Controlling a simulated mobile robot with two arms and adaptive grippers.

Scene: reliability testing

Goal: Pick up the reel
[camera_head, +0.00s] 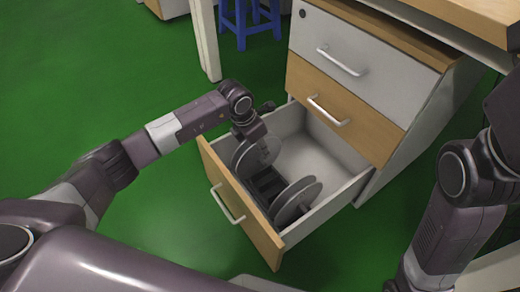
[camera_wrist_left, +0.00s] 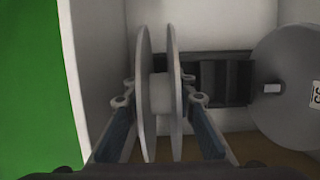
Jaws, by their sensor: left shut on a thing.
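A grey reel (camera_head: 250,154) with two round flanges stands upright in the left part of the open drawer. In the left wrist view the same reel (camera_wrist_left: 171,95) is seen edge-on between the fingers. My left gripper (camera_wrist_left: 160,101) is shut on it, one finger on each side. In the head view the left gripper (camera_head: 256,137) reaches down into the drawer from above. A second grey reel (camera_head: 296,199) stands in the drawer towards the right; it also shows at the right of the left wrist view (camera_wrist_left: 288,88). My right gripper is out of view.
The open drawer (camera_head: 325,150) has white walls and a wooden front (camera_head: 238,208). A dark slotted rack (camera_wrist_left: 222,82) lies inside it. The cabinet's closed upper drawers (camera_head: 352,62) rise behind. Green floor lies left; a blue stool (camera_head: 248,18) stands at the back.

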